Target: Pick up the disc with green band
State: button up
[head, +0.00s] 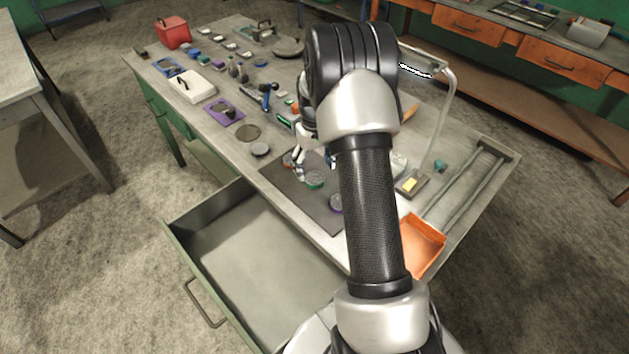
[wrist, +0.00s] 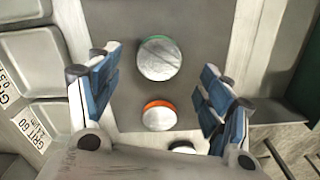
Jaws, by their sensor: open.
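The disc with green band (head: 314,179) lies flat on a dark mat (head: 283,183) on the workbench. It is a grey round disc with a green edge. In the wrist view the green-banded disc (wrist: 159,60) lies at upper middle, between and slightly beyond the fingertips. My gripper (head: 312,162) is open and empty above the mat; the arm partly hides it. In the wrist view my gripper (wrist: 160,76) shows blue finger pads spread wide on both sides. I cannot tell its exact height above the disc.
A disc with an orange band (wrist: 159,117) lies close to the green one, lower between the fingers. An orange tray (head: 424,246) sits at right. An open drawer (head: 250,263) juts out in front.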

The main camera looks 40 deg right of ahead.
aim_at(315, 178)
notch_tip(315, 178, down, 4)
jog(key=shift+d+f+b, duration=0.1)
jog(key=shift+f+b, duration=0.15)
jog(key=shift+b, duration=0.5)
jog(key=shift+r, duration=0.1)
jog(key=c, duration=1.4)
